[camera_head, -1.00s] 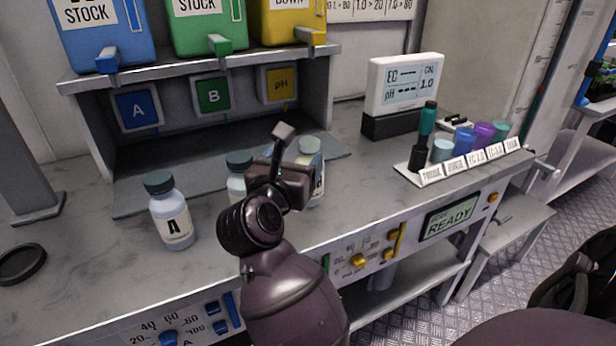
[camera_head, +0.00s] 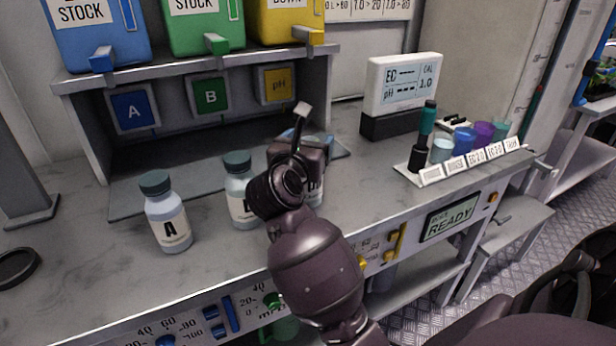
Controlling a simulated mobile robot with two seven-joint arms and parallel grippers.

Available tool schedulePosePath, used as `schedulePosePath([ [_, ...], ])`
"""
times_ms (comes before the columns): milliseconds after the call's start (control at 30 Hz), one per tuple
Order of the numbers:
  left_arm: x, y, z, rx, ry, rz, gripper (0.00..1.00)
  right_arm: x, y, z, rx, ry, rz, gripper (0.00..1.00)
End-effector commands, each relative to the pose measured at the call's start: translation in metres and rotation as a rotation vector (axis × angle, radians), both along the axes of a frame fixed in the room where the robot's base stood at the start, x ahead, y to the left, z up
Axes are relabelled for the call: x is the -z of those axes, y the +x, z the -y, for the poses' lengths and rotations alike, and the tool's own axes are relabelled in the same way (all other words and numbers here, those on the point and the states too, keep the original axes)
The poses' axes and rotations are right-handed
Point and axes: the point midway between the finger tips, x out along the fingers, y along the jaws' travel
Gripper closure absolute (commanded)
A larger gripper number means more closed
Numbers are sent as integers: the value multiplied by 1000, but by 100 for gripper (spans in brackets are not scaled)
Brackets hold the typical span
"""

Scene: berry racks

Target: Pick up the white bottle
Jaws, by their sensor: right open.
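Three white bottles stand upright on the grey bench. The left bottle (camera_head: 168,222), with a dark cap and a letter A label, is fully visible. The middle bottle (camera_head: 238,188) has its right side partly covered by my right arm. The third bottle (camera_head: 318,190) is mostly hidden behind my right gripper; only its right edge shows. My right gripper (camera_head: 301,128) is open, with a finger pointing up and away over the third bottle. I cannot tell whether it touches that bottle. My left gripper is not in view.
A shelf (camera_head: 200,62) with blue, green and yellow stock containers stands behind. A meter (camera_head: 404,85) and a rack of coloured cups (camera_head: 470,162) are at the right. A dark ring (camera_head: 18,268) lies at the left. The front panel (camera_head: 449,221) has knobs and a READY display.

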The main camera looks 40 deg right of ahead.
Motion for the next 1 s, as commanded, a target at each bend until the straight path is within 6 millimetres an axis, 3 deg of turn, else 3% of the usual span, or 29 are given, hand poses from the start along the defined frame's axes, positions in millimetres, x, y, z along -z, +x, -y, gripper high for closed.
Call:
schedulePosePath([
  [67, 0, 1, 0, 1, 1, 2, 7, 0, 0, 0, 0, 0, 0, 27],
  [533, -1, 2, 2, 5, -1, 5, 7, 0, 0, 0, 0, 0, 0, 99],
  [867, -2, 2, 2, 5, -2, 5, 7, -3, 0, 0, 0, -1, 3, 100],
  [1000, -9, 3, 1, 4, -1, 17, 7, -18, -1, -1, 0, 0, 8, 100],
])
